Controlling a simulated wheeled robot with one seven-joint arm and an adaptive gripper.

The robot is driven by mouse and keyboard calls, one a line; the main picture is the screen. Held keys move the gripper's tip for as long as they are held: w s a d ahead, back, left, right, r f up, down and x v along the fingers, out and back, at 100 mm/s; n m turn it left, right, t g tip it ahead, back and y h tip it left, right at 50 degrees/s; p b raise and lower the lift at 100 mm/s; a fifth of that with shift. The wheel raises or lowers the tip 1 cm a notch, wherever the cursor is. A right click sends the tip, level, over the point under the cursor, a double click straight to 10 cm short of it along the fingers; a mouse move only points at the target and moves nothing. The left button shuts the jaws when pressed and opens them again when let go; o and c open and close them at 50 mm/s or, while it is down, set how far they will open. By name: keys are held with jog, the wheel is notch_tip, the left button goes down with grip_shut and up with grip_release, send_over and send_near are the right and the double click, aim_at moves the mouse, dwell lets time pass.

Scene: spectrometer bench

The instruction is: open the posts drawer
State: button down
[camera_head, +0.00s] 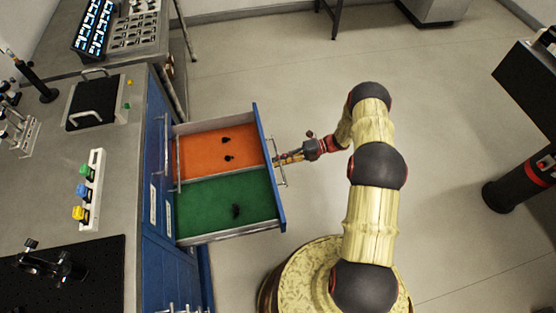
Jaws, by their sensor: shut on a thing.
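A blue-fronted drawer (267,165) stands pulled well out of the blue cabinet (155,190) on the left. Its inside is split into an orange section (200,155) with two small black pieces and a green section (205,205) with one dark piece. The drawer has a thin metal bar handle (281,176) on its front. My gripper (280,161) is at the handle's upper part, reaching in from the right, and is shut on it. The fingertips are small in this view. I cannot read the label on the drawer or cabinet.
The bench top (115,180) above the cabinet holds a rack with green, blue and yellow blocks (88,190), a black-lidded box (97,103) and a black breadboard (95,280). A black and red stand (515,185) is at the right. The floor (300,80) beyond the drawer is clear.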

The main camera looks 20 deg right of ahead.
jog(key=c, duration=2)
grip_release()
jog(key=w+v, duration=0.1)
jog(key=v, duration=1.1)
jog(key=shift+s, duration=0.5)
